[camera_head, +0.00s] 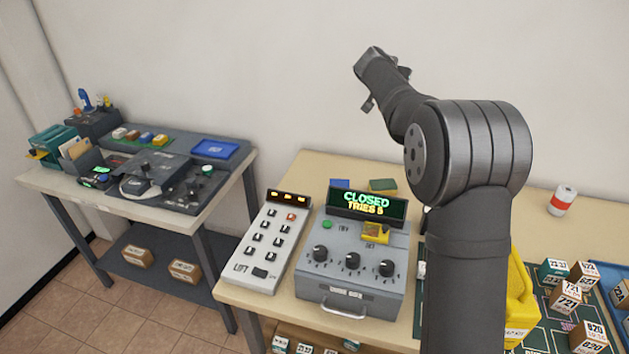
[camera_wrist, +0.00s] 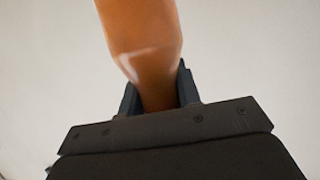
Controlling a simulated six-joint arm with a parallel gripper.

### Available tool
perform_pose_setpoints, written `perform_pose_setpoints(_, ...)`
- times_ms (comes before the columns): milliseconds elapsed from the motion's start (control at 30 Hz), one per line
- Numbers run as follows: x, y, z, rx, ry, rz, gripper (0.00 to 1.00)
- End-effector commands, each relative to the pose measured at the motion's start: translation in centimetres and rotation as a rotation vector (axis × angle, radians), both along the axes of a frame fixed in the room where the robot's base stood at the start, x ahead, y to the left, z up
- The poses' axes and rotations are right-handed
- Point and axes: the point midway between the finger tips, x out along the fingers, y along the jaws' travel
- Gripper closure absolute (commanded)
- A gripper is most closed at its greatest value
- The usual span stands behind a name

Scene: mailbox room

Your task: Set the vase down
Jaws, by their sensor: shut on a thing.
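A smooth orange-brown vase (camera_wrist: 140,35) shows in the wrist view, cut off by the top edge. Its narrow end is between the two dark fingers of my gripper (camera_wrist: 158,88), which is shut on it. The vase widens away from the fingers, and only pale wall shows behind it. In the head view my gripper (camera_head: 372,78) is raised high in front of the wall, above the table and its devices. I cannot make out the vase in that view.
The beige table (camera_head: 318,170) holds a grey keypad (camera_head: 272,240), a dial box (camera_head: 350,265) with a "CLOSED" display (camera_head: 366,203), a yellow container (camera_head: 520,300), a red-and-white can (camera_head: 562,200) and several small boxes (camera_head: 566,296). A crowded side table (camera_head: 165,212) stands left.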

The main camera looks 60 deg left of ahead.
Motion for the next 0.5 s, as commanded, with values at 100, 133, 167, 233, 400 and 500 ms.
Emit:
perform_pose_setpoints(100,-2.7,2.7,-0.1,0.001,0.001,0.016,1.0)
perform_pose_setpoints(133,-3.3,3.3,-0.2,0.001,0.001,0.019,1.0)
perform_pose_setpoints(167,-3.8,3.8,-0.2,0.001,0.001,0.022,1.0)
perform_pose_setpoints(233,-5.0,4.8,-0.2,0.001,0.001,0.027,1.0)
perform_pose_setpoints(400,-7.4,6.9,-0.3,0.002,0.001,0.038,1.0)
perform_pose_setpoints(500,-7.7,7.1,-1.8,-0.004,0.001,0.037,1.0)
